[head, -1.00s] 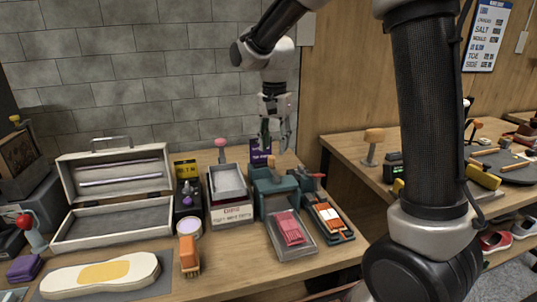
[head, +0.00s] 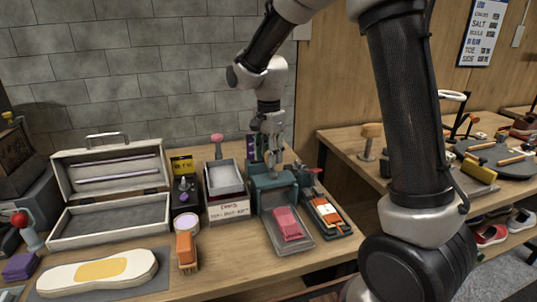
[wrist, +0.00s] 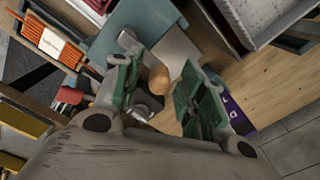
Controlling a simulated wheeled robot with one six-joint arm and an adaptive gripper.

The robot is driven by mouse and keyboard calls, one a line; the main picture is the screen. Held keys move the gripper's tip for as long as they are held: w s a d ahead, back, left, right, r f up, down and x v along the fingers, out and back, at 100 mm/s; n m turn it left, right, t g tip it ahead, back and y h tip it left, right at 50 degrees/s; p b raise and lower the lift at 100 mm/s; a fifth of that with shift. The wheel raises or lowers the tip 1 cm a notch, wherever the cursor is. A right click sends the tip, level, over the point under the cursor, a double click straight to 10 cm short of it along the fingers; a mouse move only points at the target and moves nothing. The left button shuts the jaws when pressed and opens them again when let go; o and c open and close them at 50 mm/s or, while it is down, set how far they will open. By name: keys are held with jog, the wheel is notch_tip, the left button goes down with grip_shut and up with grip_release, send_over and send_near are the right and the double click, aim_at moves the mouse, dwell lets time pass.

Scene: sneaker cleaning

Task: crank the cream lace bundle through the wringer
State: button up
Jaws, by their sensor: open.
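The teal wringer (head: 272,183) stands at the back of the bench, and its teal body also shows in the wrist view (wrist: 105,40). A tan rounded knob (wrist: 158,79) shows between the fingers in the wrist view. My gripper (head: 273,158) is open just above and behind the wringer, its green-padded fingertips (wrist: 160,92) on either side of the knob. I cannot tell whether they touch it. A pink bundle (head: 288,223) lies in the grey tray (head: 303,245) in front of the wringer. I cannot make out a cream lace bundle.
An orange-and-white item (head: 326,212) lies in a dark holder right of the tray. A red handle (head: 309,171) sticks out near the wringer. A labelled box (head: 228,209) stands close on the left. An orange brush (head: 186,250) and open case (head: 110,222) are further left.

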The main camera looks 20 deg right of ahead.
grip_shut()
